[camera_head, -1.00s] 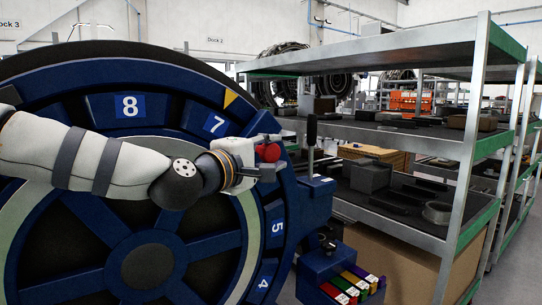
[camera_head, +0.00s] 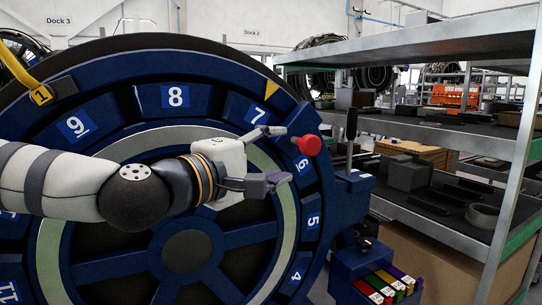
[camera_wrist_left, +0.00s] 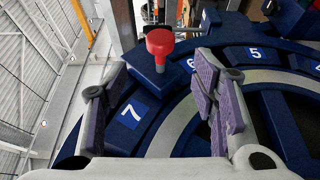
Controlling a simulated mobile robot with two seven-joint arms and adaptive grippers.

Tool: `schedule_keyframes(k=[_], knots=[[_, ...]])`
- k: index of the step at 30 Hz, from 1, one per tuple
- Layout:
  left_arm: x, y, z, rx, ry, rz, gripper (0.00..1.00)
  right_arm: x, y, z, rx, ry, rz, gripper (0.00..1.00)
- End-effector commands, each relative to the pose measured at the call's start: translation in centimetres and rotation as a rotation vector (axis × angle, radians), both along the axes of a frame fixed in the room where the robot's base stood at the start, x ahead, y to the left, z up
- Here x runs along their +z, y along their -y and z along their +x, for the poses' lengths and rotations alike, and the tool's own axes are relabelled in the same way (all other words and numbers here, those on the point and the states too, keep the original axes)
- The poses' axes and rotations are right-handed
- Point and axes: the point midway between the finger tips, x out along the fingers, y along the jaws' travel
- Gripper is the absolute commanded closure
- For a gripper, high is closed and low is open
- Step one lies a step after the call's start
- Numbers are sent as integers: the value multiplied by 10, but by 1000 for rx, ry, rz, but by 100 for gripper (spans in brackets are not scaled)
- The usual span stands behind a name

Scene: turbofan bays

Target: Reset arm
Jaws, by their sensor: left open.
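My left arm comes in from the left across the front of the big dark blue numbered wheel (camera_head: 188,215). My left gripper (camera_head: 282,156) is open and empty, its two fingers pointing right toward the red knob (camera_head: 308,145). The knob is on the blue frame at the wheel's upper right, just beyond the fingertips and apparently apart from them. In the left wrist view the open gripper (camera_wrist_left: 162,82) shows a finger on each side, with the red knob (camera_wrist_left: 160,44) ahead above the "7" label (camera_wrist_left: 133,112). My right gripper is not in view.
A metal shelf rack (camera_head: 512,150) with dark parts stands at the right. A blue box with coloured labelled slots (camera_head: 387,285) sits at the wheel's lower right.

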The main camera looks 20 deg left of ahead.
Motion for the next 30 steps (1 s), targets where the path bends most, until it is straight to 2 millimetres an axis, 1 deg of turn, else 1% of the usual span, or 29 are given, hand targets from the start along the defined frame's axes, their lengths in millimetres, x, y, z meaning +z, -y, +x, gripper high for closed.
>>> schedule_keyframes(k=[2,5,16,17,19,20,22,23,24,25,26,27,28,29,30], knots=[[0,-2,-6,-1,0,-1,47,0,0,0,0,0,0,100],[0,-3,-9,-1,1,2,47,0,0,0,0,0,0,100],[0,-3,-9,-1,1,4,47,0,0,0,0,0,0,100],[-1,-2,-9,-1,-1,5,47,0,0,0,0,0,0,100],[-15,1,-7,-7,-29,30,47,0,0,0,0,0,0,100],[-28,5,-6,-14,-54,54,47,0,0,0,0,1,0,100],[-77,17,-5,-43,-149,143,47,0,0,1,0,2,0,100],[-105,23,-7,-61,-201,191,47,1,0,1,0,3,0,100],[-144,30,-13,-90,-275,261,47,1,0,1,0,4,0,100],[-174,34,-19,-116,-332,316,47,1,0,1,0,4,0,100],[-203,38,-28,-143,-387,368,47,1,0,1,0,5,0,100],[-241,42,-42,-184,-459,437,47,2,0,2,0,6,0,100],[-268,44,-55,-216,-511,489,47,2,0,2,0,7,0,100],[-294,45,-70,-252,-563,539,47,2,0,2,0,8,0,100],[-328,45,-91,-303,-633,606,47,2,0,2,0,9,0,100]])
